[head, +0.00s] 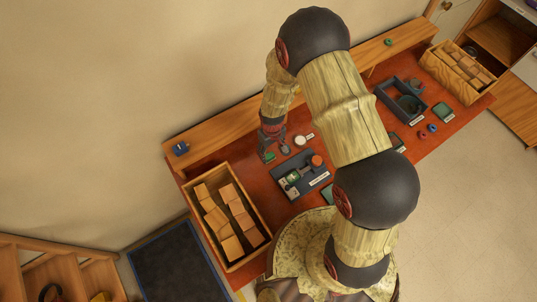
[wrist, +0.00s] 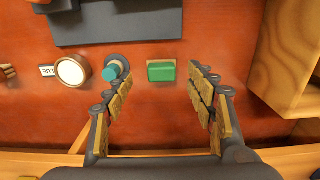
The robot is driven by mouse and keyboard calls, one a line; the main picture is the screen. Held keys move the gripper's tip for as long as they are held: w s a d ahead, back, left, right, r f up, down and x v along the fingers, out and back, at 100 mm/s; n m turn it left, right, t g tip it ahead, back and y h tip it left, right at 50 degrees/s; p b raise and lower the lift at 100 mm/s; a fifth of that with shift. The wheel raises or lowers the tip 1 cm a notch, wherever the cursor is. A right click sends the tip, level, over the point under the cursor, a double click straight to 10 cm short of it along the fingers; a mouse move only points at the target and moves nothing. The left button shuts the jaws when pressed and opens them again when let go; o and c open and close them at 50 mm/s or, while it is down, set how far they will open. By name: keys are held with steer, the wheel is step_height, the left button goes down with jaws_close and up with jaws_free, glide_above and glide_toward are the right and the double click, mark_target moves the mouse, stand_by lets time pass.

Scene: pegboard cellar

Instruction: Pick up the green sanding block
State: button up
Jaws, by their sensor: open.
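The green sanding block (wrist: 161,71) is a small green rectangular piece lying on the red-brown bench top, and it also shows in the head view (head: 270,156) beside my gripper. My gripper (wrist: 157,84) is open and empty, with one finger on each side of the block in the wrist view. The block lies near the tip end of the gap, apart from both fingers. In the head view my gripper (head: 272,140) is low over the bench's left part.
A teal-topped round piece (wrist: 112,70) lies close to the left finger, with a white round lid (wrist: 72,71) beyond it. A dark grey tray (wrist: 118,22) lies above the block. A wooden crate (wrist: 285,60) stands on the right; in the head view the crate (head: 266,218) holds several wooden blocks.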

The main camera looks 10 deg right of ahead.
mark_target(270, 157)
steer(key=shift+w+f, duration=0.15)
steer(key=shift+f, duration=0.65)
steer(key=f+b, duration=0.1)
steer(key=f, duration=0.1)
steer(key=f+b, duration=0.2)
steer(key=shift+a+f, duration=0.2)
steer(key=shift+f, duration=0.1)
steer(key=shift+r, duration=0.1)
steer(key=shift+c, duration=1.2)
steer(key=c, duration=1)
steer(key=shift+r, duration=0.1)
